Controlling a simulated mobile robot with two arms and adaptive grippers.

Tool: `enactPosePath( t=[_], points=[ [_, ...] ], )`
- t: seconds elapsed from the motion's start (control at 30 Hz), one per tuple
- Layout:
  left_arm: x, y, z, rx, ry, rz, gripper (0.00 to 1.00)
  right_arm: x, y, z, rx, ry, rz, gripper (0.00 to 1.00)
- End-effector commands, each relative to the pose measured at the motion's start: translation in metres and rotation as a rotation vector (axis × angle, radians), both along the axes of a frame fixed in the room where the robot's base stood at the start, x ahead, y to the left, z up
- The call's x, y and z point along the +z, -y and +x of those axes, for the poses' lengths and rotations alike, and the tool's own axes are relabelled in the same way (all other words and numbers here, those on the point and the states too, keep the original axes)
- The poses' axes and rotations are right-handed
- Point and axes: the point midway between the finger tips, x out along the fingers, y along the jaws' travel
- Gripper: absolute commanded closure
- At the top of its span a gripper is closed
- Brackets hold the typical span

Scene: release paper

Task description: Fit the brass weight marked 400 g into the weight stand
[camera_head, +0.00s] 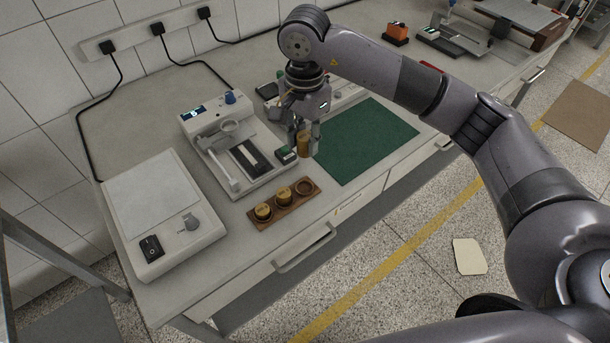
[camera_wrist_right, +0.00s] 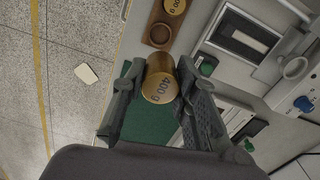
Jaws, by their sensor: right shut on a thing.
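My right gripper (camera_head: 303,145) is shut on the brass weight marked 400 g (camera_wrist_right: 160,84), which also shows between its fingers in the head view (camera_head: 304,143). The weight is held above the bench, near the left edge of the green mat. The weight stand (camera_head: 286,209) is a brown wooden block with round recesses, to the lower left of the gripper. Two brass weights (camera_head: 263,211) sit in its left and middle recesses; its right recess (camera_head: 304,187) is empty. In the right wrist view the empty recess (camera_wrist_right: 159,34) lies just beyond the held weight. My left gripper is not in view.
A white tester (camera_head: 222,135) with a display stands behind the stand. A white hotplate-like device (camera_head: 160,215) is at the left. The green mat (camera_head: 365,140) lies bare to the right. The bench's front edge runs close to the stand.

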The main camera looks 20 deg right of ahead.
Motion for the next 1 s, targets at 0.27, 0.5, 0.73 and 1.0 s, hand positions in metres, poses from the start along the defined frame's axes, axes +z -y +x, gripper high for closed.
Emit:
enactPosePath(
  t=[0.27, 0.5, 0.73, 1.0],
  points=[
    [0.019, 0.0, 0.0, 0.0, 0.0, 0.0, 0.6, -0.065, 0.0, -0.001, 0.001, -0.004, 0.0, 1.0],
    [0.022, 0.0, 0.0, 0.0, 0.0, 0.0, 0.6, -0.088, 0.0, 0.0, 0.003, 0.002, 0.001, 1.0],
    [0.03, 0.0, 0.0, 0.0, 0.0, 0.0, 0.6, -0.116, 0.0, 0.0, 0.001, -0.002, 0.001, 1.0],
    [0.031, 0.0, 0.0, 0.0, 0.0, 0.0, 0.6, -0.13, 0.0, 0.001, 0.003, 0.003, 0.001, 1.0]
  ],
)
